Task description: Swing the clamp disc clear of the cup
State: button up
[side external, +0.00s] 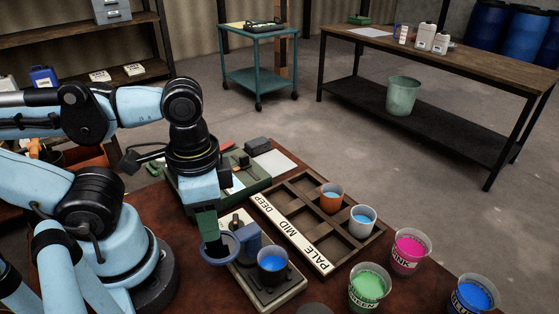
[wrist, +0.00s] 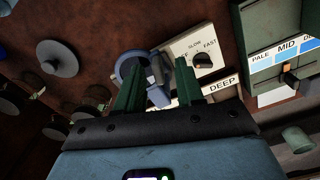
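The clamp disc (side external: 220,249), a blue-grey ring, joins a blue block (side external: 248,237) at the stirrer. In the side view it lies left of the dark cup (side external: 273,267), whose blue liquid shows uncovered. The cup stands on the pale stirrer base (side external: 285,298). My gripper (side external: 212,240) points down at the disc, its green finger overlapping the ring in the picture. In the wrist view my gripper (wrist: 159,66) has its fingers apart, with the blue-grey clamp parts (wrist: 155,88) seen between and beyond them. I cannot tell whether they touch. The cup is not clear in the wrist view.
A wooden tray (side external: 322,268) marked PALE, MID, DEEP holds an orange cup (side external: 331,198) and a white cup (side external: 362,221). Pink (side external: 408,253), green (side external: 369,289) and blue (side external: 472,297) tubs stand right. A speed knob (wrist: 203,60) and green device (wrist: 270,25) are close by.

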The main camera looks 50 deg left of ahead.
notch_tip(320, 180, up, 12)
dwell(0.8)
jog(key=w+a+f+n+t, duration=0.2)
jog(key=w+f+t, duration=0.1)
jog(key=w+f, duration=0.2)
jog(key=w+a+f+n+t, duration=0.1)
jog(key=w+a+f+t, duration=0.2)
jog(key=w, duration=0.6)
jog(key=shift+w+a+f+n+t, duration=0.35)
jog(key=shift+f+t, duration=0.25)
jog(key=shift+f, duration=0.3)
